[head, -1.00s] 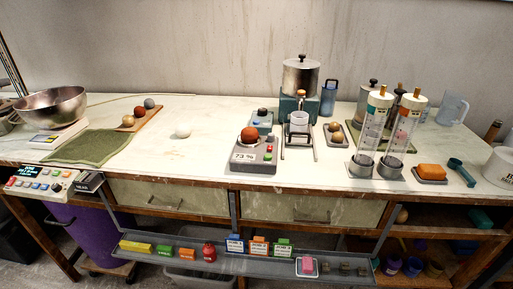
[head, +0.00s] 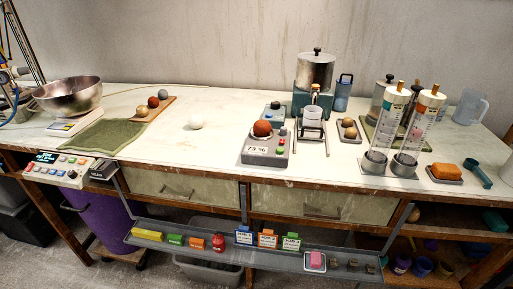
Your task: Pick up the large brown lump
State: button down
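A rounded reddish-brown lump (head: 262,128) sits on top of a grey instrument (head: 264,150) with a "73 %" label, near the middle of the bench. A smaller reddish-brown ball (head: 153,102) lies on a wooden board (head: 160,108) at the left, between a grey ball (head: 163,94) and a tan ball (head: 142,111). Tan lumps (head: 349,128) lie on a small tray right of the middle. The lump on the instrument looks the largest of the brown ones. My gripper is not in view.
A white ball (head: 196,121) lies on the open bench left of the instrument. A metal pot (head: 315,72) stands behind it. Tall clear cylinders (head: 413,130) stand to the right. A metal bowl (head: 68,95) and green cloth (head: 105,136) are at the left. A shelf (head: 205,252) with small blocks hangs in front.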

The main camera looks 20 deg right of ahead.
aim_at(262, 127)
jog(key=i+j+z, duration=0.2)
jog(key=i+j, duration=0.2)
jog(key=j, duration=0.25)
jog(key=i+j+z, duration=0.1)
jog(key=j, duration=0.25)
jog(key=i+j+z, duration=0.1)
jog(key=i+j, duration=0.15)
jog(key=j, duration=0.15)
jog(key=i+j+z, duration=0.1)
jog(key=j, duration=0.25)
jog(key=i+j, duration=0.1)
jog(key=j, duration=0.2)
